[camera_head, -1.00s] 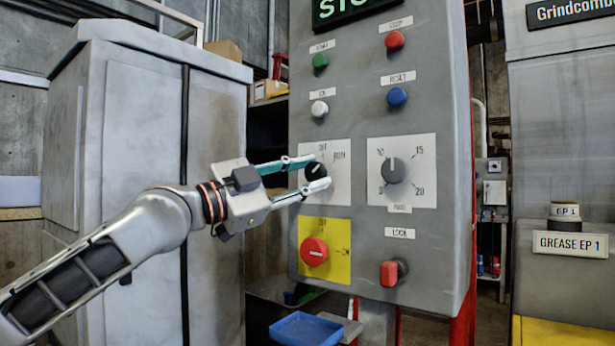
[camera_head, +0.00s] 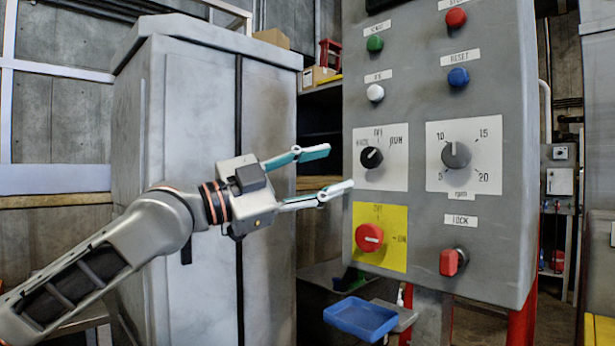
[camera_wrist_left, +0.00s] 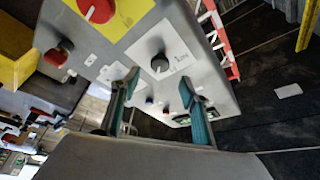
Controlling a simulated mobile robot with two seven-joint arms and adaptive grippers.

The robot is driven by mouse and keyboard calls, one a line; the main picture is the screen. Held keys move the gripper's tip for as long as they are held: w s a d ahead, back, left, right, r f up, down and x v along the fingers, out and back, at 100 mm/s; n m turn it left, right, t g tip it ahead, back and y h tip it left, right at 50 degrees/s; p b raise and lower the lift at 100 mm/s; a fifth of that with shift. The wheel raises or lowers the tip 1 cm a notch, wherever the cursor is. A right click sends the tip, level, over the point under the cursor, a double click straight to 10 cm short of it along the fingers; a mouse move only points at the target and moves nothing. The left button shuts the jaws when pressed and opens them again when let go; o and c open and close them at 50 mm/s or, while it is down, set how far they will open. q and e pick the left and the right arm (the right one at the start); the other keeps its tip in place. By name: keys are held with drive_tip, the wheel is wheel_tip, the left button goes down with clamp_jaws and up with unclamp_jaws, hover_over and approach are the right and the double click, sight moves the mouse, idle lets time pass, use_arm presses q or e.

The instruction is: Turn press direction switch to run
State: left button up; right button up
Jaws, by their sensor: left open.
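The press direction switch is a black knob (camera_head: 371,158) on a white plate with labels around it, including OFF at the top and RUN at the right. Its pale pointer mark tilts toward the upper right, between OFF and RUN. My left gripper (camera_head: 338,170) is open and empty, with its teal-padded fingers just left of the knob and apart from it. In the left wrist view the knob (camera_wrist_left: 159,63) shows beyond the spread fingertips (camera_wrist_left: 160,85). My right gripper is not in view.
The grey panel also carries a dial (camera_head: 456,155), a red knob on yellow (camera_head: 369,238), a red lock switch (camera_head: 453,262) and several push buttons above. A grey cabinet (camera_head: 200,110) stands behind my left arm. A blue tray (camera_head: 361,317) sits below the panel.

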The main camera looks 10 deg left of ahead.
use_arm(q)
drive_tip(key=v, duration=0.3)
drive_tip(key=shift+s+a+f, duration=0.1)
drive_tip(key=shift+s+a, duration=0.15)
idle(0.4)
